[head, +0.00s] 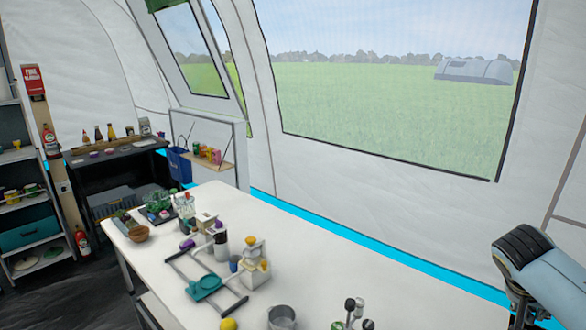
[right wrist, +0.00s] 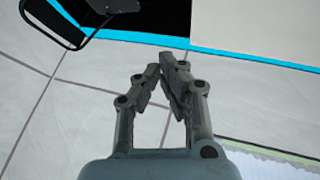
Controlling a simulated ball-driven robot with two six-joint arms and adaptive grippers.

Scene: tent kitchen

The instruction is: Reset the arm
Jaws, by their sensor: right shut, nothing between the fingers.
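My right arm comes in at the right edge of the head view, raised to the right of the white table (head: 350,262) and clear of it. In the right wrist view my right gripper (right wrist: 166,72) has its fingertips together with nothing between them. My left gripper is not in view.
The table holds a wooden bowl (head: 139,234), a teal tool (head: 205,286), a yellow ball (head: 228,324), a metal pot (head: 282,317) and several bottles. Shelves (head: 25,205) stand at the left. The table's far right part is clear.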

